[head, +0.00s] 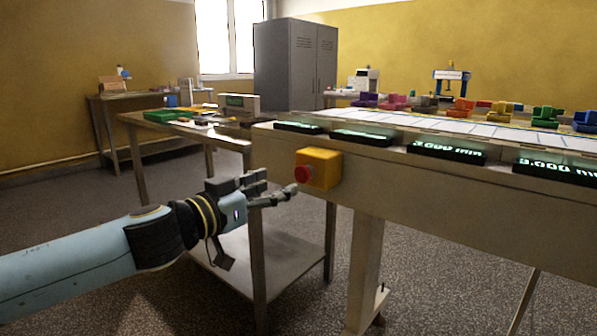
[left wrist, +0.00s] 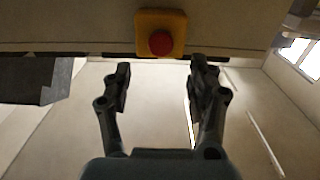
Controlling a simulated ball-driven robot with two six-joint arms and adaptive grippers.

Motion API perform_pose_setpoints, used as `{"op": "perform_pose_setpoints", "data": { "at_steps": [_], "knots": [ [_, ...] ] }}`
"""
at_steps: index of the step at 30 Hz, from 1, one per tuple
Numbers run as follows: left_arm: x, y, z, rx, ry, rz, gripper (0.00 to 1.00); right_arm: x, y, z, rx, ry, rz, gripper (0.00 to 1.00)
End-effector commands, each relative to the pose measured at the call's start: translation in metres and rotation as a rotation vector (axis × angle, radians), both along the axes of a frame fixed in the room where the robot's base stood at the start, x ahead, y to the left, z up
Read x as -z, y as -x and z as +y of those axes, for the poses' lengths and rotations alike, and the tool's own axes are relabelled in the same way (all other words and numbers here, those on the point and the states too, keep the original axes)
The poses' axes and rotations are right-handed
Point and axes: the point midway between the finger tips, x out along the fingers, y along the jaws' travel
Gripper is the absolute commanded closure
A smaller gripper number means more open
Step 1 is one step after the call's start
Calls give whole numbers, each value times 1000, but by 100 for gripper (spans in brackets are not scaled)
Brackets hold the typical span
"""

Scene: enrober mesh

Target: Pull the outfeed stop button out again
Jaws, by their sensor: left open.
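The outfeed stop button is a red knob (head: 304,174) on a yellow box (head: 323,168), fixed to the side of the long beige conveyor frame (head: 420,190). My left gripper (head: 280,190) is open and empty, with its fingertips close to the red button in the head view. In the left wrist view the red button (left wrist: 161,42) and its yellow box (left wrist: 174,20) show above and between the two open fingers (left wrist: 160,72). The fingers are not around the button there. Whether a fingertip touches it, I cannot tell. My right gripper is not in view.
Dark displays with green digits (head: 446,151) line the conveyor's edge. Several coloured items stand behind its white top. A metal table (head: 230,143) with a lower shelf (head: 270,262) stands behind my left gripper. A grey cabinet (head: 290,62) is at the back. Floor in front is open.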

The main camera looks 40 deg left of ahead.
Motion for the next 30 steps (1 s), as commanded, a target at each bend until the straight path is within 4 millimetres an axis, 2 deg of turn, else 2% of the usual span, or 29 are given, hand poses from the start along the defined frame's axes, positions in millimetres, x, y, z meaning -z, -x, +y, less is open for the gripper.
{"op": "perform_pose_setpoints", "data": {
  "at_steps": [8, 17, 18, 23, 27, 30],
  "knots": [
    [1, -25, -2, 0, 3, 0, 41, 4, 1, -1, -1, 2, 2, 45],
    [5, -57, -4, -1, 0, 0, 41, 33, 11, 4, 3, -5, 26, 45],
    [6, -62, -4, -3, 1, 1, 41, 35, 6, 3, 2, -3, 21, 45],
    [5, -75, -5, -3, 0, 3, 41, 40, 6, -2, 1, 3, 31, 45],
    [2, -79, -6, -1, -2, 3, 41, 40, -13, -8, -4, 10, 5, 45],
    [1, -79, -6, 0, -2, 3, 41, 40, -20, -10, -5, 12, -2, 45]
  ]
}}
